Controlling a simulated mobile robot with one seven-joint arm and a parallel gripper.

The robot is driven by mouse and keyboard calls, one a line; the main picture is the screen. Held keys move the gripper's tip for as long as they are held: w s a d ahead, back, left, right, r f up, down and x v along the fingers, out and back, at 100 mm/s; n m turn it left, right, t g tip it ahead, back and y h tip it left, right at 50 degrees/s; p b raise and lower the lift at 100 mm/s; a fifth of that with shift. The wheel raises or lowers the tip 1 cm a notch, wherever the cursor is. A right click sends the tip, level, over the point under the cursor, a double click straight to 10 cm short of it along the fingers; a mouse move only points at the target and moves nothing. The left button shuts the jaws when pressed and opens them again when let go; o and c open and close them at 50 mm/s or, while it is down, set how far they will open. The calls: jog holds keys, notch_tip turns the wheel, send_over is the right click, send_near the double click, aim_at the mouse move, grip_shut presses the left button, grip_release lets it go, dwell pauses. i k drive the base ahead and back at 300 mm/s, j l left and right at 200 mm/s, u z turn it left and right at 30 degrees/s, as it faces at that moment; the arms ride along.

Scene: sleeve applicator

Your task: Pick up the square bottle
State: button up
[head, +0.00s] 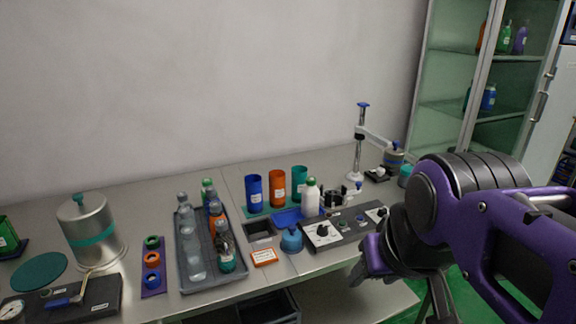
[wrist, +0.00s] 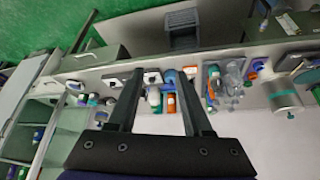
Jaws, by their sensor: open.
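I cannot tell for sure which bottle is the square one. Several bottles stand or lie in a grey tray (head: 183,284): clear ones (head: 187,222), an orange one (head: 216,217), and a dark one with a teal base (head: 226,252). A white bottle (head: 311,200) stands right of the tray, by the control box. My gripper (wrist: 160,78) is open and empty, its two dark fingers spread in the wrist view. In the head view it is at the right, near the bench's front edge, apart from the bottles. The tray bottles also show in the wrist view (wrist: 232,80).
Blue (head: 254,192), orange (head: 278,187) and teal (head: 299,182) cups stand behind the white bottle. A control box (head: 340,233) and a clamp stand (head: 358,150) are to the right. A metal canister (head: 88,235) and a ring rack (head: 153,270) are left of the tray.

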aim_at(311, 196)
jog(key=i+l+u, duration=0.55)
jog(key=l+u, duration=0.15)
jog(key=i+l+u, duration=0.2)
jog(key=l+u, duration=0.15)
jog(key=l, duration=0.2)
jog(key=k+j+u, duration=0.25)
jog(key=i+l+z, duration=0.3)
jog(key=k+j, duration=0.05)
